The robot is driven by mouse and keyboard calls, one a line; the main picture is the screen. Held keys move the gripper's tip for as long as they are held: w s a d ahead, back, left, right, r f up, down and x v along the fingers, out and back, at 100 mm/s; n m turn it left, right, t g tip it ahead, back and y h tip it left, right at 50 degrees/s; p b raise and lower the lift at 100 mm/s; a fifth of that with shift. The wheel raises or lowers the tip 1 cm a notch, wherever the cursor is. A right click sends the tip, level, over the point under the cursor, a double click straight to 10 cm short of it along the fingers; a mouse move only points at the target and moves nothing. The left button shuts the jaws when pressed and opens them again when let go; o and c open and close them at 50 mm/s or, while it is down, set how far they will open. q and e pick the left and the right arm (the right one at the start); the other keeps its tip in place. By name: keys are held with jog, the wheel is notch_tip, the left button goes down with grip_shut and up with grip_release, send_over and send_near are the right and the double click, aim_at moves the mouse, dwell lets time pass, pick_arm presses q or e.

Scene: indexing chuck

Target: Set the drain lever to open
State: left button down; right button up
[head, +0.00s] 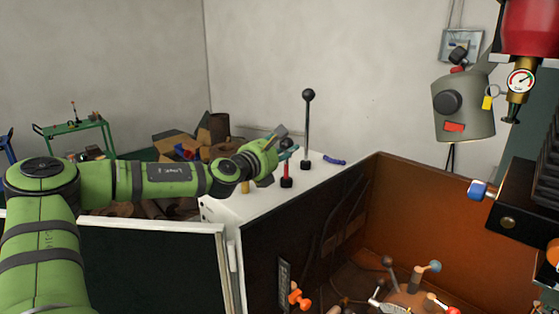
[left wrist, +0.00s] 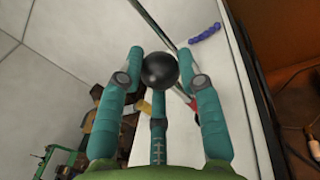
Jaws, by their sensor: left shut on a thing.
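Levers stand on a white machine top (head: 331,177). One lever has a red collar (head: 286,170) above a black base; its upper end is hidden by my left gripper (head: 287,151). In the left wrist view a black ball knob (left wrist: 160,69) sits between the teal fingers of the gripper (left wrist: 160,85), shut around it. A grey shaft runs from the knob to the red collar (left wrist: 192,104). A tall lever (head: 307,125) with a black knob stands upright behind, apart from the gripper. A yellow collar (head: 246,187) shows left of the red one. I cannot read which lever is the drain lever.
A blue beaded piece (head: 335,160) lies on the white top. An open brown-walled bay (head: 430,215) with several small levers is at the right. A grey box-like head (head: 463,108) and a gauge (head: 521,80) hang upper right. A green cart (head: 75,127) stands far left.

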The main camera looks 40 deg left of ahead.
pick_arm(q)
jog(key=shift+r, duration=0.5)
jog(key=c, duration=0.8)
grip_release()
jog(key=shift+c, duration=0.2)
jog(key=shift+f, duration=0.1)
pick_arm(e)
jog(key=shift+w+a+r, duration=0.1)
jog(key=shift+w+a, duration=0.1)
jog(key=shift+w, duration=0.85)
pick_arm(q)
notch_tip(320, 180, up, 10)
jog(key=shift+f, duration=0.15)
pick_arm(e)
jog(key=shift+s+d, duration=0.1)
jog(key=shift+s, duration=0.15)
